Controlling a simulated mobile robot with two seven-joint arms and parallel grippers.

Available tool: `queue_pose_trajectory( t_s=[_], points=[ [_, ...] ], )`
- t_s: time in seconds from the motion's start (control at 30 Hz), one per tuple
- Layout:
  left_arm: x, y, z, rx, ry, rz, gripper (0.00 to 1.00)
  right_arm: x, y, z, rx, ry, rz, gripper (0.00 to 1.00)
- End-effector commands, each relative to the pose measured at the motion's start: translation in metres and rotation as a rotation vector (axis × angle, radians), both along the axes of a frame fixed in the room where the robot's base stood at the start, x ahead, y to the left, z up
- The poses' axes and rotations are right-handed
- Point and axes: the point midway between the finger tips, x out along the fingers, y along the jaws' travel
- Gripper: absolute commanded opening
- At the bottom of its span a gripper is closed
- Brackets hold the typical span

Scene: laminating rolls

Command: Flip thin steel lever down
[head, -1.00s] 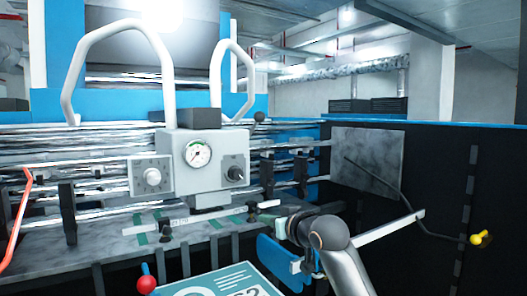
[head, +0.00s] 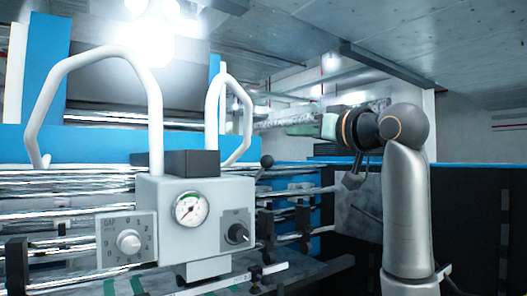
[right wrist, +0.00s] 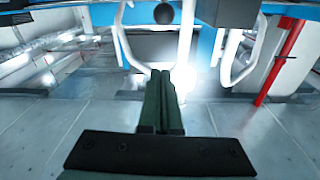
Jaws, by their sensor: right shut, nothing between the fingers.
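A short lever with a black ball knob (head: 267,161) stands up at the right of the grey control box; its stem shows only in part. It seems to be the thin steel lever, though I cannot be sure. A black ball (right wrist: 163,13) also shows at the top of the right wrist view. My right gripper (head: 296,129) is raised above and to the right of this knob, apart from it, pointing left. Its green fingers (right wrist: 159,100) are together and empty in the right wrist view. My left gripper is not in view.
The grey control box (head: 208,240) with a gauge (head: 188,209) and dials stands in front of the steel rollers (head: 70,200). White tubular handles (head: 150,100) rise behind it. A dark panel (head: 460,210) lies at the right. The space around the raised gripper looks clear.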

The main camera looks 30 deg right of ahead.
Motion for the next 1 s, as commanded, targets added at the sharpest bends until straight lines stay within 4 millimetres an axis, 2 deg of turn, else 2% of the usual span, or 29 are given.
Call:
queue_pose_trajectory(
  t_s=[0.47,0.57,1.0],
  points=[
    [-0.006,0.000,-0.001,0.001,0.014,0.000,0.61,0.004,0.000,0.002,0.001,0.001,0.000,0.00],
    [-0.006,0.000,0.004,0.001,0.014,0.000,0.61,0.016,0.002,0.004,0.002,0.002,0.002,0.00],
    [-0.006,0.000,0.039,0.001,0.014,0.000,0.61,0.099,0.011,0.010,0.001,0.004,0.001,0.00]
  ],
)
